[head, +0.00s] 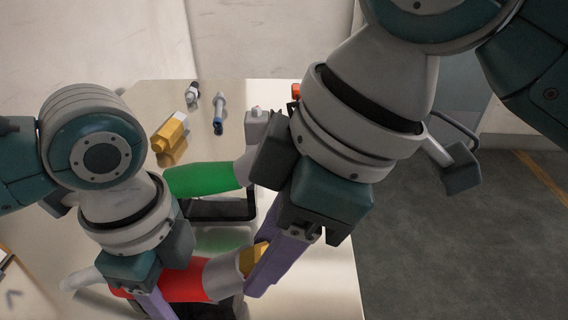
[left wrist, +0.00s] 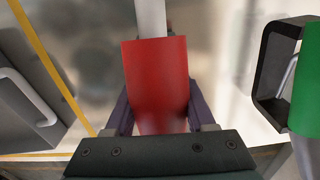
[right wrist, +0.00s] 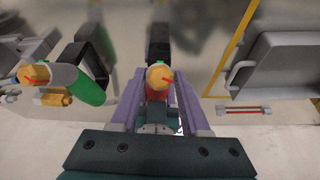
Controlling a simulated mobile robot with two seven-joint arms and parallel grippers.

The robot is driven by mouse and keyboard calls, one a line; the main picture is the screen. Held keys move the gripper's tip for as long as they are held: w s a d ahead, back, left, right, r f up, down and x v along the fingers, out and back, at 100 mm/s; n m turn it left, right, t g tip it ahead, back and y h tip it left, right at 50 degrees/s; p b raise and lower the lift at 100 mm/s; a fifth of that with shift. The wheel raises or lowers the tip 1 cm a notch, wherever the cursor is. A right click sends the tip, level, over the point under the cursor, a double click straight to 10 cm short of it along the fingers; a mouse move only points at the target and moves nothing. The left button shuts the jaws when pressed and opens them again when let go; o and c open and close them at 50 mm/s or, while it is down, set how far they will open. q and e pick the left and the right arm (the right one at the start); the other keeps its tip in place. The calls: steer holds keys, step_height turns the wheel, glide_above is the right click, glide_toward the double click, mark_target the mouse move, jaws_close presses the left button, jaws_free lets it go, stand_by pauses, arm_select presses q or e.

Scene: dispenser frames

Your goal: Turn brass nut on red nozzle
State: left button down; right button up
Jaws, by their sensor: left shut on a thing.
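The red nozzle (head: 188,282) lies sideways low in the head view, with a grey collar (head: 222,276) and the brass nut (head: 252,258) at its right end. My left gripper (left wrist: 160,118) is shut on the red body, with purple fingers along both sides. My right gripper (right wrist: 159,80) is open, its purple fingers on either side of the brass nut (right wrist: 159,76), which faces the right wrist camera end-on. Gaps show between nut and fingers. A red mark shows on the nut's face. In the head view a right finger partly covers the nut.
A green nozzle (head: 205,180) lies just behind the red one; its own brass nut (right wrist: 33,75) shows in the right wrist view. A black frame (head: 220,206) stands between them. Yellow (head: 170,135) and blue-tipped (head: 218,112) items lie at the table's back.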

jaws_close()
steer(key=shift+m, duration=0.3)
steer(key=m, duration=0.1)
steer(key=m+g, duration=0.1)
steer(key=shift+w+m+g, duration=0.2)
steer(key=shift+m+g, duration=0.1)
steer(key=m+g, duration=0.1)
steer(key=m, duration=0.2)
steer(key=shift+w+y, duration=0.1)
steer(key=shift+y, duration=0.3)
steer(key=m+g, duration=0.1)
steer(key=m, duration=0.2)
steer(key=shift+d+f+g+y, duration=0.1)
steer(key=shift+g+y, duration=0.2)
steer(key=shift+y, duration=0.1)
steer(key=shift+w+d+m+g+y, duration=0.15)
steer(key=shift+m+g+y, duration=0.4)
steer(key=shift+m, duration=0.95)
steer(key=shift+f+y, duration=0.1)
steer(key=shift+y, duration=0.15)
